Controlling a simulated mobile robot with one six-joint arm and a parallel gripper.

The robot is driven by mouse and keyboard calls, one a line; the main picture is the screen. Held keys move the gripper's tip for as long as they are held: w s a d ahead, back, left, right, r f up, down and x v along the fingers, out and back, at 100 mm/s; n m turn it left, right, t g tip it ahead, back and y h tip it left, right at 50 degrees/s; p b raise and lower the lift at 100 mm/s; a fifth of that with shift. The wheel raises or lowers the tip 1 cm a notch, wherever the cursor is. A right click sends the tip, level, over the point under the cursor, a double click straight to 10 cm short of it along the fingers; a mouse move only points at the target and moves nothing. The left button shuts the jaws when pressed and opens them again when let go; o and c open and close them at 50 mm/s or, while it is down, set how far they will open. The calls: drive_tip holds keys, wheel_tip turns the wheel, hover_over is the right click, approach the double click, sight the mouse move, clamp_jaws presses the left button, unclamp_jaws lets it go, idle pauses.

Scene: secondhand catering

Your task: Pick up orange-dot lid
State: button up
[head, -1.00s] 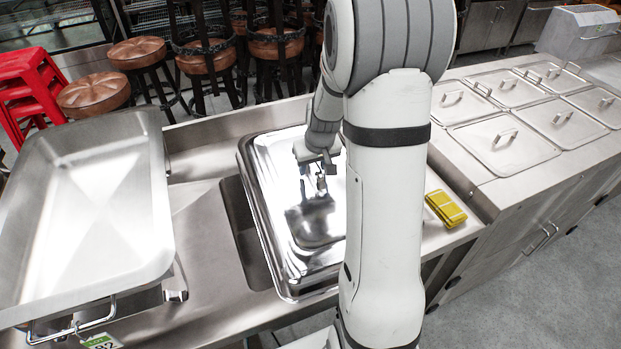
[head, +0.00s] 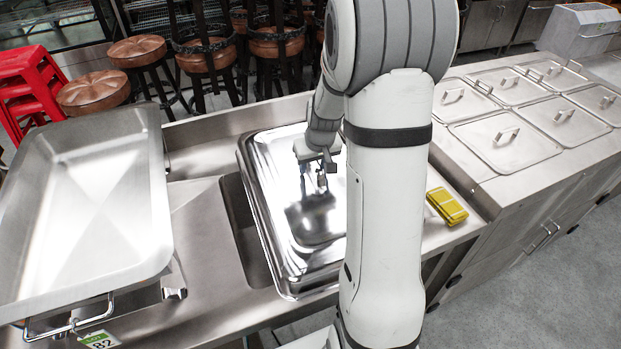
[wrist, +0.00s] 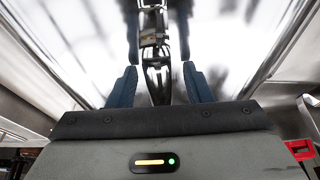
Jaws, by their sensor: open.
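A large shiny rectangular chrome lid (head: 275,225) lies on the counter in the middle of the head view, partly hidden behind my arm. No orange dot shows on the part I can see. My gripper (head: 314,185) is low over the lid's middle, pointing down. In the wrist view the lid's mirror-like surface (wrist: 220,45) fills the top. My two blue fingers (wrist: 160,88) stand apart there, with a dark and bright metal bar (wrist: 154,50), which looks like the handle or its reflection, between them. I cannot tell whether the fingers touch it.
A steel pan or lid (head: 85,210) with a green-white tag (head: 99,341) stands on the left. A folded yellow cloth (head: 447,206) lies right of my arm. A counter with several handled lids (head: 505,143) is at right; stools (head: 92,94) stand behind.

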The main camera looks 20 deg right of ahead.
clamp_jaws()
idle(0.5)
drive_tip(key=shift+r, duration=0.1)
idle(0.8)
